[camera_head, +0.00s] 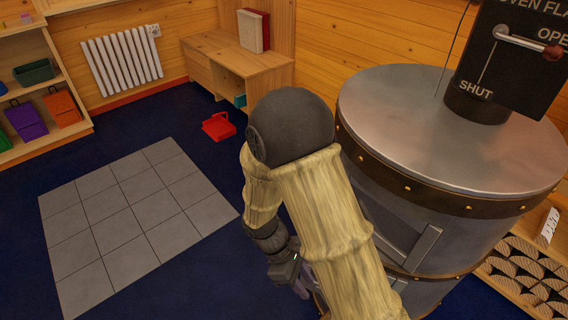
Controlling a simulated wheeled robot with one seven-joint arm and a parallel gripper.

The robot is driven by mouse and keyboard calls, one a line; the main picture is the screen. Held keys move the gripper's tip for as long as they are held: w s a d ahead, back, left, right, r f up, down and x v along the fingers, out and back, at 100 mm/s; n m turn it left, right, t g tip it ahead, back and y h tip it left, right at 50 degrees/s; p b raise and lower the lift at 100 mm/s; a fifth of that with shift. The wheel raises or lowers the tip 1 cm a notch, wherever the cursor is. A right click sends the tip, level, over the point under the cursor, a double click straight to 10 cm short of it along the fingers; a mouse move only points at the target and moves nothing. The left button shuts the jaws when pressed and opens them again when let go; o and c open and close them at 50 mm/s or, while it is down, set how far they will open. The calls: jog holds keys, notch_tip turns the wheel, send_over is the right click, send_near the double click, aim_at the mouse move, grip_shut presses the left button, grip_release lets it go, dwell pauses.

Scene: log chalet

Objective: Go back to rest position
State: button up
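My gripper (296,283) is low in the middle of the head view, at the end of my bent arm. It hangs beside the metal stove (440,130), to the left of its front. My forearm hides most of it, and its fingers are too small and covered to tell open from shut. I cannot tell whether it touches the stove.
A lever (520,42) on a black plate stands above the stove. A red container (218,126) lies on the blue floor near a wooden desk (238,65). Grey tiles (135,220) cover open floor at left. Shelves (35,85) and a radiator (122,60) line the wall.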

jog(key=w+d+r+m+t+y, duration=0.4)
jog(key=d+r+m+t+y, duration=0.2)
jog(key=d+r+m, duration=0.65)
notch_tip(320, 180, up, 25)
jog(key=a+m+p, duration=0.2)
jog(key=p, duration=2.2)
jog(key=shift+s, duration=0.15)
